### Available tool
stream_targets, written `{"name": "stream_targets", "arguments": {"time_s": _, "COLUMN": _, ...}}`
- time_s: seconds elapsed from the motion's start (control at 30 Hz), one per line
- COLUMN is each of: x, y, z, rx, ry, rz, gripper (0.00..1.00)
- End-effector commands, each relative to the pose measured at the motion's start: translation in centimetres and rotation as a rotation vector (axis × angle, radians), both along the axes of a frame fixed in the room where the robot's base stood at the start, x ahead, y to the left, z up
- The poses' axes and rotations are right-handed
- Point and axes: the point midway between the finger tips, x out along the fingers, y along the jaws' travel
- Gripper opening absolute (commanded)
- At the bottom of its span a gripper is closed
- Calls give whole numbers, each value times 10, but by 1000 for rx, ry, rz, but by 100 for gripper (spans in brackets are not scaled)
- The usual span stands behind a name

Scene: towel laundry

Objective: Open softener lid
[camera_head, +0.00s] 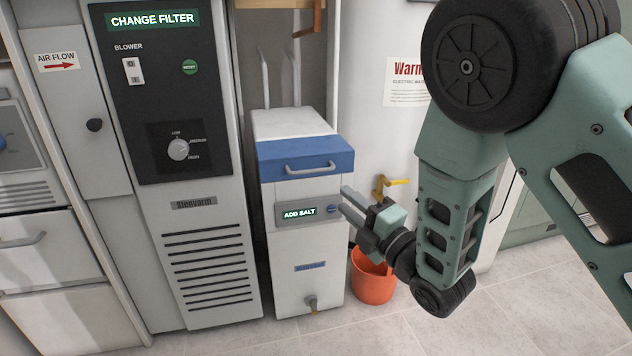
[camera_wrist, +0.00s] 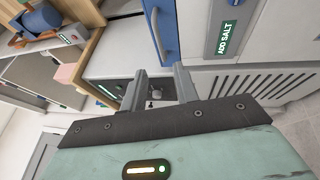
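The softener (camera_head: 300,255) is a white upright box with a lit "ADD SALT" display (camera_head: 299,212). Its lid (camera_head: 306,158), with a blue front band and a grey bar handle (camera_head: 310,168), sits down on the body and looks closed. My gripper (camera_head: 346,200) is at the softener's right side, about display height, below and right of the handle. Its fingers point left and stand apart with nothing between them. In the wrist view, the blue lid band (camera_wrist: 166,22) and its handle (camera_wrist: 154,35) are beyond the open gripper (camera_wrist: 158,80), above the fingertips. The display (camera_wrist: 228,38) is to the right.
A tall grey furnace (camera_head: 205,270) with a "CHANGE FILTER" sign stands close on the softener's left. A white water heater (camera_head: 380,110) with a yellow-handled valve (camera_head: 391,182) is behind right. An orange bucket (camera_head: 372,285) is on the floor beside the softener. Floor in front is clear.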

Motion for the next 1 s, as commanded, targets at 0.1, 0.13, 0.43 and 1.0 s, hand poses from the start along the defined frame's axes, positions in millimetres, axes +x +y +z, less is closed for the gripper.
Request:
{"name": "stream_targets", "arguments": {"time_s": 0.1, "x": 20, "y": 17, "z": 2, "rx": 4, "ry": -4, "rz": 3, "gripper": 30}}
{"name": "stream_targets", "arguments": {"time_s": 0.13, "x": 25, "y": 21, "z": 3, "rx": 3, "ry": -3, "rz": 2, "gripper": 30}}
{"name": "stream_targets", "arguments": {"time_s": 0.43, "x": 68, "y": 55, "z": 12, "rx": 2, "ry": -2, "rz": 1, "gripper": 30}}
{"name": "stream_targets", "arguments": {"time_s": 1.0, "x": 86, "y": 69, "z": 19, "rx": 0, "ry": 1, "rz": 0, "gripper": 28}}
